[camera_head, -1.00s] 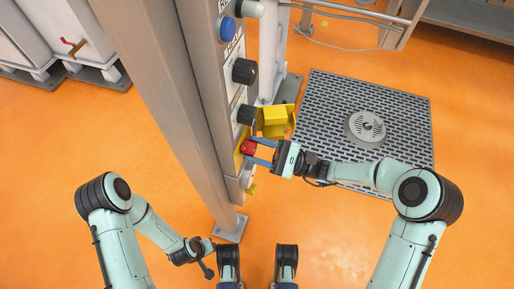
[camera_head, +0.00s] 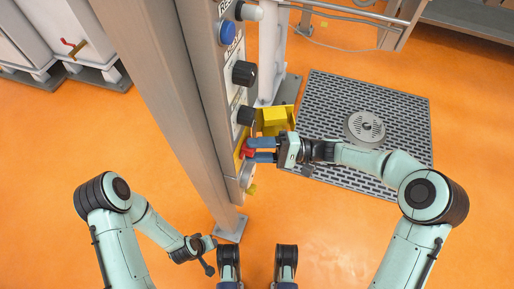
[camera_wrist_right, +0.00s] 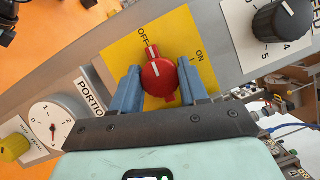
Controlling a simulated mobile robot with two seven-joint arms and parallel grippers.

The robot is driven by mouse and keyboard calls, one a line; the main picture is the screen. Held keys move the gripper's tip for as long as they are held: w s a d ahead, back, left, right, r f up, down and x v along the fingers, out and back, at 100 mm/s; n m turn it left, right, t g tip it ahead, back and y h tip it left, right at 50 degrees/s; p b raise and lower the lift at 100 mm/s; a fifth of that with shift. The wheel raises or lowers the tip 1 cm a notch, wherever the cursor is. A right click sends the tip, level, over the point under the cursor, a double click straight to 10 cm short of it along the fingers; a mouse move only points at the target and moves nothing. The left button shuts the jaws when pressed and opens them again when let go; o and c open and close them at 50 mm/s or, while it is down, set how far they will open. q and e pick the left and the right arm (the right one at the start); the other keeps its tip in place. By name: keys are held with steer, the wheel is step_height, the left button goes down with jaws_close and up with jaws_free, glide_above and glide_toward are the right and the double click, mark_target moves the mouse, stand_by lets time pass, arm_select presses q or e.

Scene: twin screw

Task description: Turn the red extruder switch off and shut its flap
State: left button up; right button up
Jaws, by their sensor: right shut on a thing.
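The red extruder switch (camera_wrist_right: 159,76) sits on a yellow plate between the words OFF and ON. Its white-marked end points to the OFF side in the right wrist view. In the head view the switch (camera_head: 247,149) is partly hidden by my fingers. My right gripper (camera_head: 250,151) is shut on the switch, one blue finger on each side of it. The yellow flap (camera_head: 274,119) stands open, sticking out to the right from the panel, just above my right gripper in the picture. My left gripper (camera_head: 205,258) hangs low, away from the panel; its fingers are not clear.
Black knobs (camera_head: 244,73) and a blue button (camera_head: 227,31) line the panel above the switch. A PORTION dial (camera_wrist_right: 51,123) is beside the yellow plate. A grey floor grate (camera_head: 345,95) lies right of the panel. Open orange floor lies in front.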

steer(key=shift+n, duration=0.5)
steer(key=o, duration=1.1)
steer(key=shift+c, duration=0.2)
arm_select(q)
steer(key=w+r+p, duration=0.1)
steer(key=w+r, duration=0.1)
steer(key=shift+d+r+t+p, duration=0.35)
steer(key=shift+r+t, duration=0.05)
arm_select(e)
steer(key=w+d, duration=0.1)
steer(key=d, duration=1.2)
steer(key=shift+d+f, duration=0.2)
steer(key=shift+f, duration=0.25)
